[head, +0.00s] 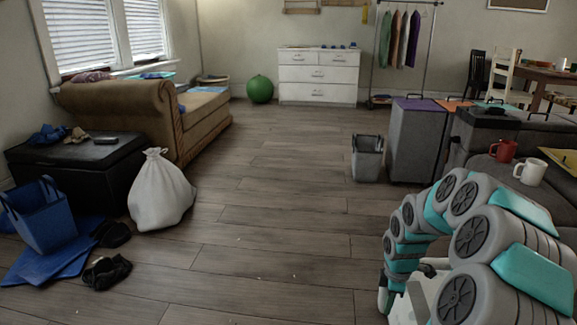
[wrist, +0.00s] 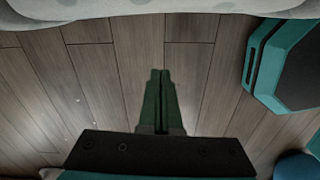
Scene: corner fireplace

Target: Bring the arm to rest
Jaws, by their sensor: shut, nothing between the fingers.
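My gripper (wrist: 160,100) points down over the wooden floor in the wrist view. Its two dark green fingers are together, with nothing between them. In the head view my arm, grey with teal panels, curves across the lower right and bends downward.
A grey bin (head: 367,158) and a grey cabinet (head: 416,146) stand right of the middle. A red mug (head: 503,151) and a white mug (head: 530,172) stand near my arm. A white sack (head: 161,192) and blue basket (head: 42,217) are left. The middle floor is clear.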

